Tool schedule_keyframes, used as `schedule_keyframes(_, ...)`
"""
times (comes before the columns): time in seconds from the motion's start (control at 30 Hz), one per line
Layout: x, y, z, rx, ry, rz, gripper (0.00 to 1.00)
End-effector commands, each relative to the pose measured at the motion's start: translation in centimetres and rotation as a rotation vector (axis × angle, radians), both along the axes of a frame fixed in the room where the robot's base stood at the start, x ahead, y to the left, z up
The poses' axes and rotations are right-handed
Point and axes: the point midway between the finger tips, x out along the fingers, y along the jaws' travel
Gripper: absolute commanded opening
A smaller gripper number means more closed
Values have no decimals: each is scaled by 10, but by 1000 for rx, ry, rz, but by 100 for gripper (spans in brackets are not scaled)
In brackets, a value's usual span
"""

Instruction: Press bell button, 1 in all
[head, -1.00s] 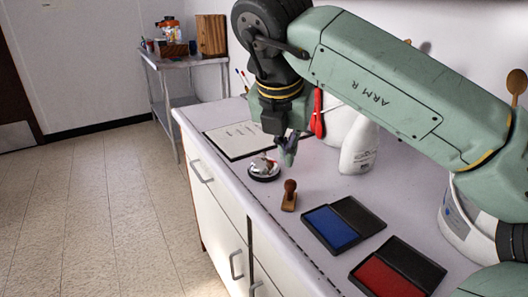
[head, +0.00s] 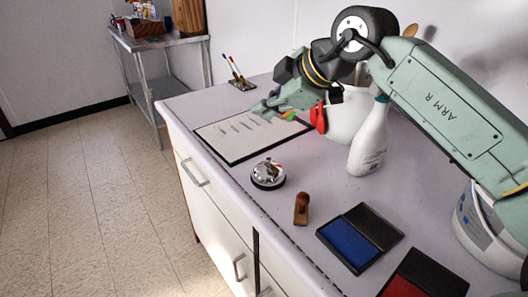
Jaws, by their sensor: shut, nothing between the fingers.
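The bell (head: 268,174), a silver dome on a dark base, stands on the counter near its front edge, left of the wooden stamp. Its top button is small and hard to make out among the reflections. My gripper (head: 262,112) is shut and empty, held beyond the bell over the clipboard, pointing left. It is clear of the bell and does not cover it.
A clipboard with paper (head: 232,143) lies behind the bell. A wooden stamp (head: 301,209), a blue ink pad (head: 348,244) and a red ink pad (head: 404,287) lie to the right. A white spray bottle (head: 368,145) stands behind them. A pen holder (head: 241,84) is at the back.

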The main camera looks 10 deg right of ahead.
Motion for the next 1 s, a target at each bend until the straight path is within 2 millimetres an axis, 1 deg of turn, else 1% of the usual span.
schedule_keyframes(0.27, 0, 0, -2, -5, -1, 3, 0)
schedule_keyframes(0.47, 0, 0, -14, -5, 0, 3, 0)
schedule_keyframes(0.67, 0, 1, -39, -5, 1, 5, 0)
schedule_keyframes(0.9, 0, 1, -77, -6, 0, 4, 0)
schedule_keyframes(1.0, 0, 0, -85, -7, -1, 4, 0)
